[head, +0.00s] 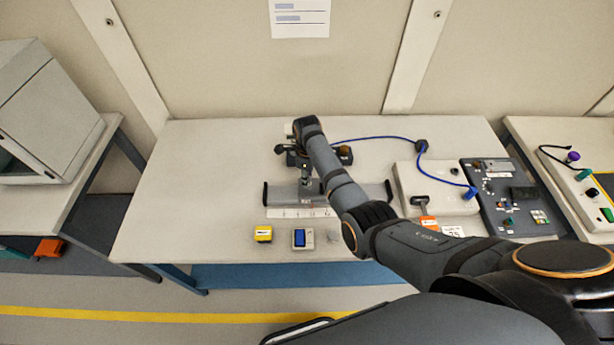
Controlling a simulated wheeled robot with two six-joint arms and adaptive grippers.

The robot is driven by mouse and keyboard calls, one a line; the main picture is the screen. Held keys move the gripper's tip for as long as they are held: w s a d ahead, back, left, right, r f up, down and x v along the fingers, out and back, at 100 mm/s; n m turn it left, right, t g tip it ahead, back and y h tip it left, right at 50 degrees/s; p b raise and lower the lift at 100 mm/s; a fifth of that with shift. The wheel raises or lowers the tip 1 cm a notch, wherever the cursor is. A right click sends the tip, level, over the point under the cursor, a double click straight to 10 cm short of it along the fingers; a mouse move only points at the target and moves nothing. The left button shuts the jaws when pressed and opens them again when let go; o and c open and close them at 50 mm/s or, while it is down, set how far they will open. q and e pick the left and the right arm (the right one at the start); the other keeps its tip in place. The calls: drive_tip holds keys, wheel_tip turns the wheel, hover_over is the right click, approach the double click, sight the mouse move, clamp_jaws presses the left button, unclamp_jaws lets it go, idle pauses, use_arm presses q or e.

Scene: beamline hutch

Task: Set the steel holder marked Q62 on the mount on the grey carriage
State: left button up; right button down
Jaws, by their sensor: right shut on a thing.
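My right gripper (308,163) is over the grey carriage (312,187) on the middle table, shut on a small metallic piece that looks like the steel holder. The wrist and forearm cover most of it, and no Q62 marking is readable. The carriage sits on a low stage with black end pieces and a white scale strip (285,213) along its front. The mount on the carriage is mostly hidden below the gripper, so I cannot tell whether the holder touches it. My left gripper is not in view.
The table's left side is clear.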

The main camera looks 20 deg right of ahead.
drive_tip(key=shift+f, duration=0.4)
idle(0.3)
drive_tip(key=c, duration=0.9)
unclamp_jaws()
drive_tip(key=shift+c, duration=0.2)
wheel_tip(320, 180, up, 12)
